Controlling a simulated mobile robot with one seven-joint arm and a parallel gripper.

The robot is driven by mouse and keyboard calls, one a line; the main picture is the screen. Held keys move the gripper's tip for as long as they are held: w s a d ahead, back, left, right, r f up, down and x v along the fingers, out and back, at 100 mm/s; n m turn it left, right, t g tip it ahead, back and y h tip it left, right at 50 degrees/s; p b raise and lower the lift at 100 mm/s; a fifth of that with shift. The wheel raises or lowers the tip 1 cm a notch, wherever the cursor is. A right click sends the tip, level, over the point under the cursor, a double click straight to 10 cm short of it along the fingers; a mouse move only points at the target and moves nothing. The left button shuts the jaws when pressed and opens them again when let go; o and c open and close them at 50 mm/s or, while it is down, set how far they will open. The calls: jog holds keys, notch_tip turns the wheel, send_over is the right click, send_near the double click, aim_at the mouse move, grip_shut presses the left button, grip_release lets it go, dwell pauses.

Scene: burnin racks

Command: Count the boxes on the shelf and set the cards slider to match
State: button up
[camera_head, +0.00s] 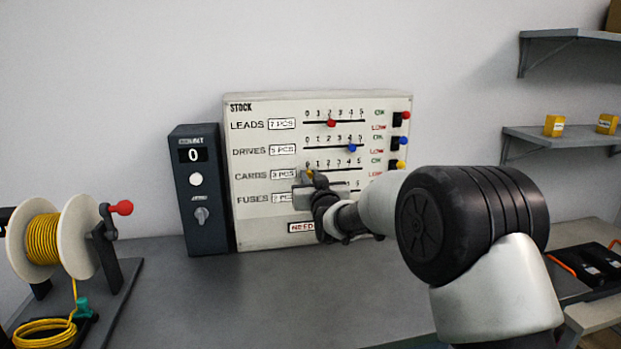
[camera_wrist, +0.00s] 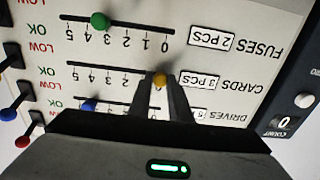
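The cards slider has a small yellow knob (camera_wrist: 160,79) at the 0 end of its 0 to 5 scale in the wrist view, which is upside down. My gripper (camera_wrist: 161,88) has one finger on each side of this knob, close against it. In the head view my gripper (camera_head: 312,188) is at the front of the stock panel (camera_head: 265,225) and covers part of the cards and fuses rows. The cards label (camera_wrist: 199,81) reads 3 PCS. Two yellow boxes, one left (camera_head: 553,125) and one right (camera_head: 606,124), stand on the lower wall shelf (camera_head: 562,139).
Other sliders have a red knob (camera_head: 331,123), a blue knob (camera_head: 352,148) and a green knob (camera_wrist: 100,20). Coloured toggle switches line the panel's right side. A dark counter box (camera_head: 194,158) reading 0 stands left of the panel. A yellow cable reel (camera_head: 42,240) is farther left.

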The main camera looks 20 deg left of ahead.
aim_at(328, 170)
jog(key=shift+d, duration=0.1)
grip_shut()
jog(key=w+d+b, duration=0.2)
jog(key=d, duration=0.1)
jog(key=w+d+b, duration=0.1)
jog(key=d, duration=0.1)
jog(key=shift+w+b, duration=0.1)
jog(key=shift+b, duration=0.3)
jog(key=o, duration=0.8)
grip_release()
jog(key=v, duration=1.7)
jog(key=shift+s, duration=0.2)
jog(key=shift+d, duration=0.15)
